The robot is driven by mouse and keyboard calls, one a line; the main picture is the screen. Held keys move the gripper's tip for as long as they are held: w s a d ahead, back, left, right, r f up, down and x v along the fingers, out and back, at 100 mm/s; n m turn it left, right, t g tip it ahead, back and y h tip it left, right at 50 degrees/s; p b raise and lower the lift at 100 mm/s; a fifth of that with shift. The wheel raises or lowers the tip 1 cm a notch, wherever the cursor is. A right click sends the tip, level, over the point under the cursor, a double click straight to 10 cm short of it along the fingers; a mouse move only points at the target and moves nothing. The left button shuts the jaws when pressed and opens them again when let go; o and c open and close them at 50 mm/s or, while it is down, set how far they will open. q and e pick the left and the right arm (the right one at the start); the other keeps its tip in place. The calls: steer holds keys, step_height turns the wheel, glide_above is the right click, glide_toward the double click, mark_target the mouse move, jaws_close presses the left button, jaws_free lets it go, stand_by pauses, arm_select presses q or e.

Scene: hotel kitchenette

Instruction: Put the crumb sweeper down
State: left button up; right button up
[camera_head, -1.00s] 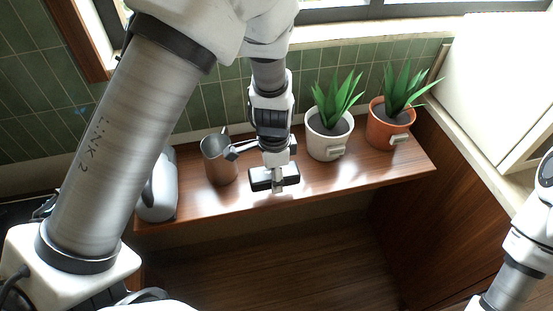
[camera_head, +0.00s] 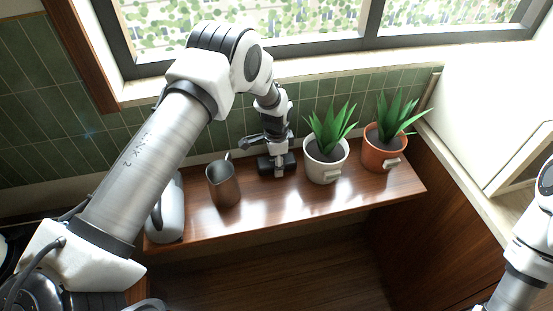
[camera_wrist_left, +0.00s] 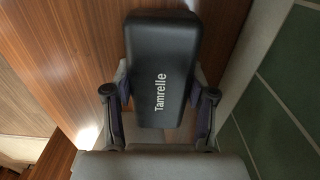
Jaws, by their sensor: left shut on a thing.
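The crumb sweeper is a black rounded box marked "Tamrelle" (camera_wrist_left: 163,75) in the left wrist view. My left gripper (camera_wrist_left: 160,92) is shut on it, with one finger on each side. In the head view the crumb sweeper (camera_head: 287,162) is at the back of the wooden shelf (camera_head: 300,205), between the metal pitcher and the white-potted plant. My left gripper (camera_head: 277,165) comes down over it from above. I cannot tell whether its underside touches the shelf. My right arm shows at the right edge of the head view, but its gripper is out of view.
The metal pitcher (camera_head: 223,187) stands just left of the sweeper, and a grey kettle-like item (camera_head: 166,213) is farther left. A white-potted plant (camera_head: 325,163) and an orange-potted plant (camera_head: 383,151) stand to the right. The shelf front is clear. Green tiles (camera_head: 205,142) rise behind.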

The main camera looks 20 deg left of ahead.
arm_select(q)
steer(key=shift+f, duration=0.2)
steer(key=o, duration=1.2)
steer(key=shift+r, duration=0.15)
steer(key=shift+r, duration=0.25)
step_height(320, 180, up, 11)
steer(key=b, duration=0.4)
steer(key=shift+f, duration=0.1)
steer(key=shift+r, duration=0.45)
